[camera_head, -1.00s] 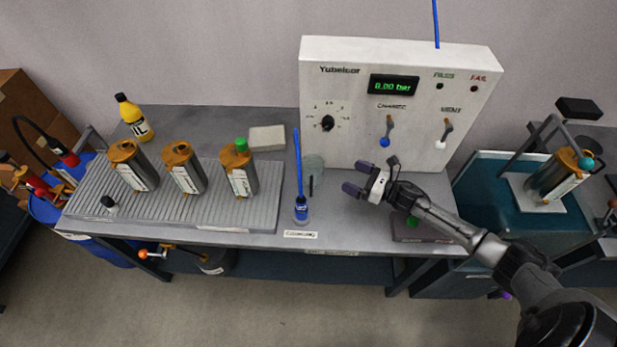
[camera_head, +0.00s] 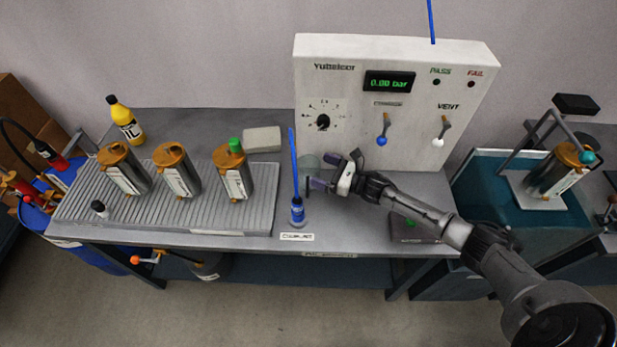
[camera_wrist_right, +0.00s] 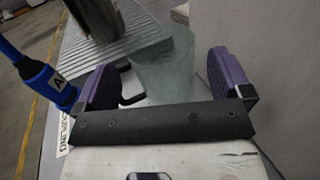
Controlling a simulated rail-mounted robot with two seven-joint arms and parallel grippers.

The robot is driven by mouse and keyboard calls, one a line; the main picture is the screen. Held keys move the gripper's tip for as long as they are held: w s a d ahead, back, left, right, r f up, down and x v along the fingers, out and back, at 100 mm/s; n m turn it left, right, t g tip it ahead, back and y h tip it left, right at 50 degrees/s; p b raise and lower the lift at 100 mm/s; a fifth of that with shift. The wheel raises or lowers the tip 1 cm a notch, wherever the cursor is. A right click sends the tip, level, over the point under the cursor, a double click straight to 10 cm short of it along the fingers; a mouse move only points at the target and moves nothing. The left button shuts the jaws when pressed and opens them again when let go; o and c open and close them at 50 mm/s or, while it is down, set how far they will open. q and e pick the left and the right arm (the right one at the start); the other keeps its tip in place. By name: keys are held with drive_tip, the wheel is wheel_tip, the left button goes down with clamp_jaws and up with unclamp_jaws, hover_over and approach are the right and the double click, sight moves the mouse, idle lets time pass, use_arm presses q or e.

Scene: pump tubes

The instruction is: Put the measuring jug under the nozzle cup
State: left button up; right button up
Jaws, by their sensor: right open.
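The measuring jug (camera_head: 309,163) is clear and greenish and stands on the bench in front of the white tester, partly hidden by my right gripper. In the right wrist view the jug (camera_wrist_right: 165,72) shows between and beyond the purple fingers, its black handle (camera_wrist_right: 131,98) near the left finger. My right gripper (camera_head: 326,173) is open; it also shows in the right wrist view (camera_wrist_right: 164,82). I cannot tell whether the fingers touch the jug. I cannot make out a nozzle cup for sure. My left gripper is not in view.
A blue coupling (camera_head: 297,212) with a blue hose stands close left of the gripper; it is also near the left finger in the wrist view (camera_wrist_right: 50,82). The white tester (camera_head: 350,100) rises behind. A ribbed tray (camera_head: 200,212) holds several metal canisters. A teal tank (camera_head: 480,190) is at right.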

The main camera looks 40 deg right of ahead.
sight(310, 166)
drive_tip(key=shift+b+x, duration=0.45)
drive_tip(key=shift+x, duration=1.8)
drive_tip(key=shift+s, duration=0.1)
drive_tip(key=shift+r, duration=0.1)
drive_tip(key=c, duration=1)
